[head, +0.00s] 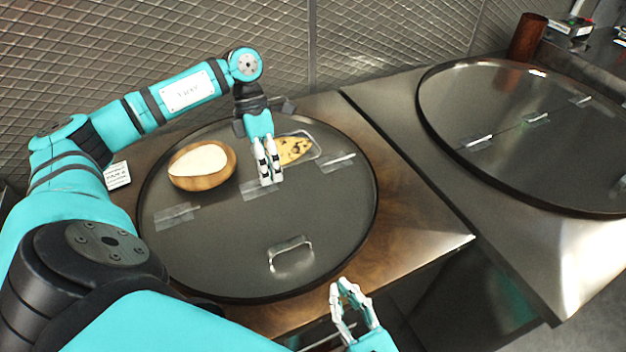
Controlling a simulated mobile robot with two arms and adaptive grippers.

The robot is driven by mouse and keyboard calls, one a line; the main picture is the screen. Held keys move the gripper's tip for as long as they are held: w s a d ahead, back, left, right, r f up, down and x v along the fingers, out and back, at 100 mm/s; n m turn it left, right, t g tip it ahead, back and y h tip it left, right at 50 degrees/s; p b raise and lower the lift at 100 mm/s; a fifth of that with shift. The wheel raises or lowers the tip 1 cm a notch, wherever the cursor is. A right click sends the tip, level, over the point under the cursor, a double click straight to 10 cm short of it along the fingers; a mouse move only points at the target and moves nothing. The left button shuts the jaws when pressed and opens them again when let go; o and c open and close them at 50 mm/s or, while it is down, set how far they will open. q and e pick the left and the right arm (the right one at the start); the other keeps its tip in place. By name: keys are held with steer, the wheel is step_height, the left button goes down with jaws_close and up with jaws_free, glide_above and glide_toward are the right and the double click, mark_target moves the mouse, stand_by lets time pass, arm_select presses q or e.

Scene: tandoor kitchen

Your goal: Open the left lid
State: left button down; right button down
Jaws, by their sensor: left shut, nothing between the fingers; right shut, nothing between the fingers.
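The left lid (225,255) is the near half of a round dark metal cover on the left counter, lying flat and closed. Its metal handle (291,256) stands near the front edge. A row of hinges (258,190) crosses the cover behind it. My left gripper (268,180) is shut and empty, pointing down over the middle hinge, behind the handle; whether it touches the cover I cannot tell. My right gripper (342,284) is shut and empty near the counter's front edge, to the right of and nearer than the handle.
A wooden bowl (213,182) with white contents and a clear tray (316,142) holding a spotted flatbread sit on the far half of the cover. A second round cover (540,105) lies on the right counter. A brown cylinder (527,38) stands behind it. A small white card (117,175) is at left.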

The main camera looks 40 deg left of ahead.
steer(key=r+x, duration=0.3)
steer(key=x, duration=0.9)
steer(key=shift+w+f, duration=0.1)
stand_by(1.3)
arm_select(q)
steer(key=c, duration=1.4)
jaws_free()
steer(key=shift+r, duration=0.1)
